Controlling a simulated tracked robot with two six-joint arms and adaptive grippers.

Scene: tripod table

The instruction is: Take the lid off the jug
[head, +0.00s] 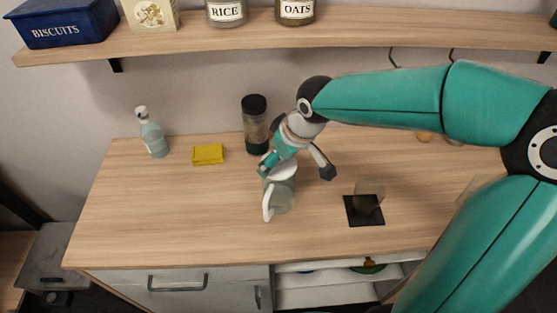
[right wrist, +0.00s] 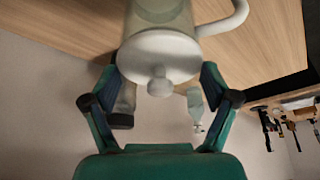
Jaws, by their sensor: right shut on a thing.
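The jug (head: 282,199) is pale and see-through with a white handle. It stands on the wooden table near the middle in the head view. Its white round lid (head: 285,172) sits on top, and no gap shows between them. In the right wrist view the lid (right wrist: 165,57) has a small knob facing the camera, with the jug body (right wrist: 165,12) behind it. The arm partly hides the lid in the head view. My left gripper is not in view.
A dark-lidded jar (head: 255,125) stands just behind the jug. A glass (head: 369,192) stands on a black coaster (head: 366,218) to the right. A yellow sponge (head: 208,154) and a pale blue bottle (head: 153,137) are at the left. A shelf (head: 180,38) runs above. The table's front left is clear.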

